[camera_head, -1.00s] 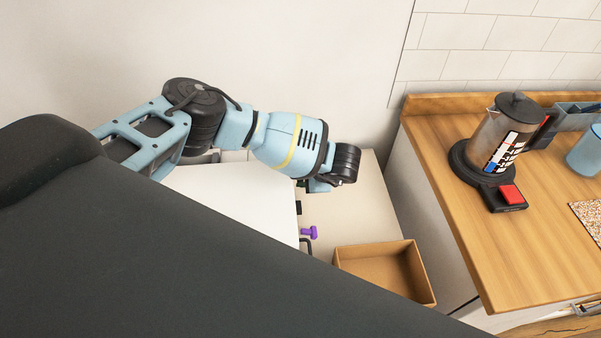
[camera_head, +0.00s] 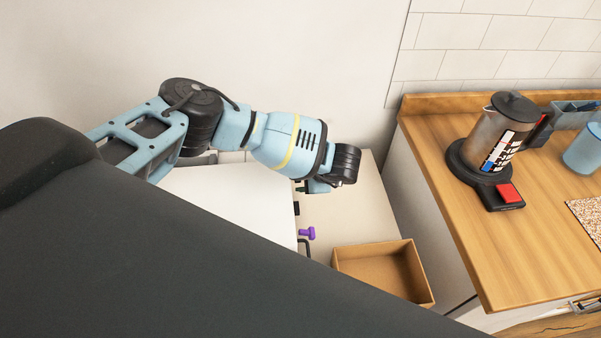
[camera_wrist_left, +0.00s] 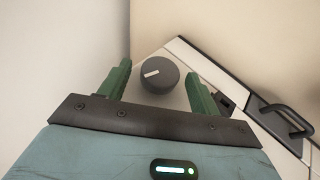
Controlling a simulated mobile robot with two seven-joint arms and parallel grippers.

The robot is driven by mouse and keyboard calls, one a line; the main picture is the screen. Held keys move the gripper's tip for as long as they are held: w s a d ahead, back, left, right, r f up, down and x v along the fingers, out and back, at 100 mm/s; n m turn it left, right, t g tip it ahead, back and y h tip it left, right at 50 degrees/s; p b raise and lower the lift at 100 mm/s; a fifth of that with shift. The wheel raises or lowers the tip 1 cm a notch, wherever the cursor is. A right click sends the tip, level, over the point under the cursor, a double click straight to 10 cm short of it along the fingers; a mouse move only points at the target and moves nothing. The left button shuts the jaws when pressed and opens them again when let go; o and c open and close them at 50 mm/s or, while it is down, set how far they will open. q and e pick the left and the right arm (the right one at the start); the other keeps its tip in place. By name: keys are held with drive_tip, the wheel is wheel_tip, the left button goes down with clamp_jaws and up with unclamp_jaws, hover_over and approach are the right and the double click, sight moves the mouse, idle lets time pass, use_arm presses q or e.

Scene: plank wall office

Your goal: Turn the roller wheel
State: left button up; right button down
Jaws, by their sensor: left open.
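The roller wheel (camera_wrist_left: 159,80) appears as a round dark grey knob with a short white mark, on a pale surface in the left wrist view. I take this knob to be the wheel; it cannot be made out in the head view. My left gripper (camera_wrist_left: 158,69) has its two green fingers apart, one on each side of the knob in the picture. Gaps show between the knob and both fingers, and how far off it is in depth is unclear. In the head view my left gripper (camera_head: 314,186) hangs above the right edge of a white machine (camera_head: 235,190).
A small purple part (camera_head: 307,233) sticks out from the machine's side. An open cardboard box (camera_head: 423,275) stands in front of it. A black handle (camera_wrist_left: 285,112) shows in the wrist view. A wooden counter (camera_head: 480,245) with a kettle (camera_head: 492,145) is on the right.

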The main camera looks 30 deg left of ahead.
use_arm(q)
drive_tip(key=v, duration=0.7)
use_arm(e)
drive_tip(key=shift+s+f, duration=0.1)
